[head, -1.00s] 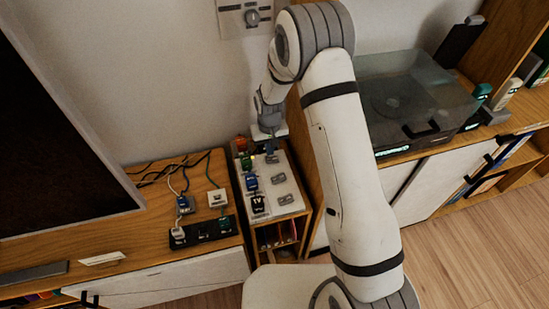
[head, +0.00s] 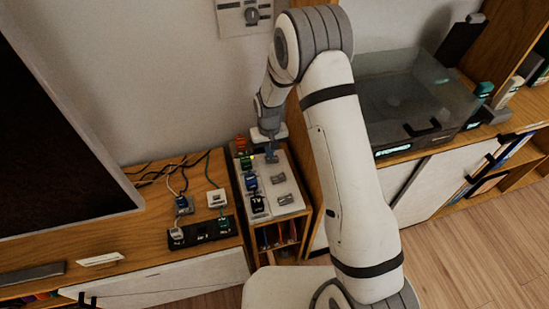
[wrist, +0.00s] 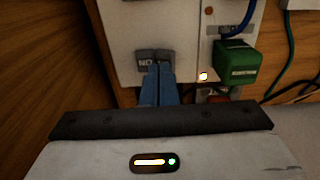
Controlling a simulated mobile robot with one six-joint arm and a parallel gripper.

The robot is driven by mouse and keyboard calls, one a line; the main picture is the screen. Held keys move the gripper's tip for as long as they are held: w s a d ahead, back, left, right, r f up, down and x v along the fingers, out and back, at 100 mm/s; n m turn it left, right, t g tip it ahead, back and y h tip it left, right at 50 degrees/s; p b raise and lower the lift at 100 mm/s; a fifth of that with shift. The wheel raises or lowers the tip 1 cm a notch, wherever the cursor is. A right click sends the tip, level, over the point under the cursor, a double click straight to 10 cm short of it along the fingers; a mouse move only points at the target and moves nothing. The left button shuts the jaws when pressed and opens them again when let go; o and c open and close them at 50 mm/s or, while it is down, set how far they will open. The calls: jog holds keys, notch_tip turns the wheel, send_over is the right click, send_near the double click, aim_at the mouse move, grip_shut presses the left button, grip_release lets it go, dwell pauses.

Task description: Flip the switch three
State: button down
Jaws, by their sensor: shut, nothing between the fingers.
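A light panel (head: 293,203) carries a column of grey rocker switches on top of a narrow wooden cabinet. The near switch (head: 286,199) and the middle switch (head: 279,178) show in the head view. My gripper (head: 271,159) covers the far switch. In the wrist view, my gripper's blue fingers (wrist: 158,84) are closed together with nothing between them. Their tips overlap the lower edge of a grey rocker switch (wrist: 145,56) with upside-down lettering. I cannot tell whether they touch it. No number three is readable.
A green plug (wrist: 237,62) and a lit indicator (wrist: 203,76) are close beside the fingers. Blue plug (head: 251,182) and black plug (head: 257,204) line the panel's left side. A power strip (head: 202,232) with cables lies left; a turntable (head: 412,100) stands right.

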jog(key=shift+f+b, duration=0.45)
jog(key=shift+f, duration=0.25)
dwell(0.3)
jog(key=shift+r+p, duration=1.9)
jog(key=shift+r, duration=1.65)
